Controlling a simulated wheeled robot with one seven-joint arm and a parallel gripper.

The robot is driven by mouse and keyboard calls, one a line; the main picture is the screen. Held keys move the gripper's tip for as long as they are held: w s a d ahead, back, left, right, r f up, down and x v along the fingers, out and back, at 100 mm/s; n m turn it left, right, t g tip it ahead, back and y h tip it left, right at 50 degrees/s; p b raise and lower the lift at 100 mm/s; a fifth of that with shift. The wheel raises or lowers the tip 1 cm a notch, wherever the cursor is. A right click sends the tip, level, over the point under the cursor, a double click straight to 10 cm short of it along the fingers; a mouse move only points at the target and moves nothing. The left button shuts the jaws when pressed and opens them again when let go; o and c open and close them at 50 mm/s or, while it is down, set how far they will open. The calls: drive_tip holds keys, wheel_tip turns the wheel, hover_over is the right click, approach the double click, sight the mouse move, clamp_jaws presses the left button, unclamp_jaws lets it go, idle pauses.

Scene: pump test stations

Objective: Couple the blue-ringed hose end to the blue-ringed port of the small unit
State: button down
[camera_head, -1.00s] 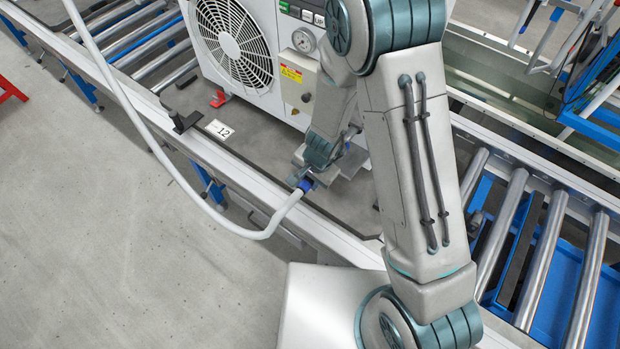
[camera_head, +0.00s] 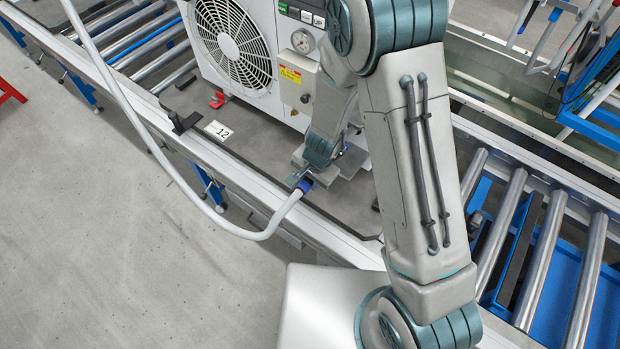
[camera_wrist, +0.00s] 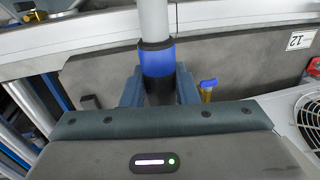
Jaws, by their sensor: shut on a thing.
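The blue-ringed hose end (camera_wrist: 158,62) stands between the fingers of my gripper (camera_wrist: 159,88) in the wrist view. The fingers are shut on it below the blue ring. In the head view my gripper (camera_head: 301,181) holds the hose end (camera_head: 306,186) above the near side of the grey pallet, in front of the white unit (camera_head: 290,50). The hose (camera_head: 215,215) hangs in a loop over the near rail. The blue-ringed port of the unit is not clearly visible; my arm hides part of the unit's front. A small blue-handled valve (camera_wrist: 208,86) shows right of the gripper.
A label marked 12 (camera_head: 219,130) lies on the pallet. A black stop (camera_head: 184,122) stands on the near conveyor rail (camera_head: 250,181). The unit has a fan grille (camera_head: 232,42) and a gauge (camera_head: 302,41). Rollers (camera_head: 540,250) lie right; open floor (camera_head: 80,220) lies left.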

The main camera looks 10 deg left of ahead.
drive_tip(key=shift+w+d, duration=0.35)
drive_tip(key=shift+w, duration=0.25)
drive_tip(key=shift+w+d, duration=0.3)
drive_tip(key=shift+w, duration=0.25)
idle(1.2)
idle(0.4)
drive_tip(key=c, duration=1.1)
unclamp_jaws()
drive_tip(key=shift+o, duration=0.2)
drive_tip(key=shift+r, duration=0.1)
drive_tip(key=p+v, duration=0.2)
drive_tip(key=v, duration=1.1)
drive_tip(key=shift+r+p, duration=0.35)
drive_tip(key=shift+r, duration=0.05)
drive_tip(key=shift+r, duration=0.1)
